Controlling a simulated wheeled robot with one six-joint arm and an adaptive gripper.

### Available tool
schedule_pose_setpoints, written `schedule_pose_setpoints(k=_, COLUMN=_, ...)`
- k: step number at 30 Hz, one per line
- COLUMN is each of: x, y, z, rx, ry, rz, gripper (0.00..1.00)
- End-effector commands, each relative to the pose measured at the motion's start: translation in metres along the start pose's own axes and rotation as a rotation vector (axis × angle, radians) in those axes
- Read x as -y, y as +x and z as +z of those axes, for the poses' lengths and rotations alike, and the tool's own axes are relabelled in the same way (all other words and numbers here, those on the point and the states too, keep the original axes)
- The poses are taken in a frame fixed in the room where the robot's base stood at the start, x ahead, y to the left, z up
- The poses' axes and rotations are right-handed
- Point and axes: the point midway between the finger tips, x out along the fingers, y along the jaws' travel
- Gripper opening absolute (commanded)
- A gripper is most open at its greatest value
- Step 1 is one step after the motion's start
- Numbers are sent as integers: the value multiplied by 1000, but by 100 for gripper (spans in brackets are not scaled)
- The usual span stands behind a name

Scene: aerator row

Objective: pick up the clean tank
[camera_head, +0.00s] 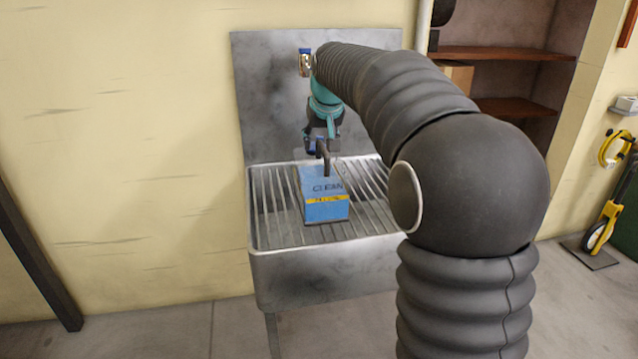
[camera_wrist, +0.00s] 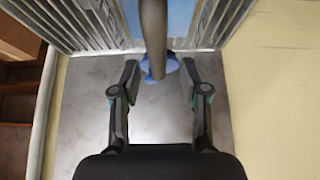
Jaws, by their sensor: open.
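The clean tank (camera_head: 322,199) is a blue box with a yellow band and the word CLEAN, sitting upright on the slatted rack of the metal sink. A dark post or handle (camera_head: 323,157) rises from its top. My gripper (camera_head: 321,145) is above the tank, close to the top of that post. In the wrist view my gripper (camera_wrist: 158,88) is open, with a finger on each side of the grey post (camera_wrist: 153,35) and gaps showing on both sides. The blue tank top (camera_wrist: 188,22) shows behind the post. The exact fingertip height is hard to tell in the head view.
The slatted sink (camera_head: 320,280) has a raised rim and a metal backsplash (camera_head: 268,105) behind it. A tap with a blue top (camera_head: 305,62) is on the backsplash near my arm. Shelves (camera_head: 500,53) stand at the right. Slats left of the tank are clear.

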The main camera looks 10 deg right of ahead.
Motion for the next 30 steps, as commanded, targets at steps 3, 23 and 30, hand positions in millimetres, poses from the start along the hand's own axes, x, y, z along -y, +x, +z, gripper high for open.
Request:
schedule_pose_setpoints(k=3, x=-1, y=14, z=0, rx=1, ry=1, rz=0, gripper=45)
schedule_pose_setpoints(k=23, x=-1, y=13, z=-2, rx=-9, ry=1, rz=0, gripper=0)
schedule_pose_setpoints(k=30, x=-1, y=13, z=-3, rx=-9, ry=1, rz=0, gripper=0)
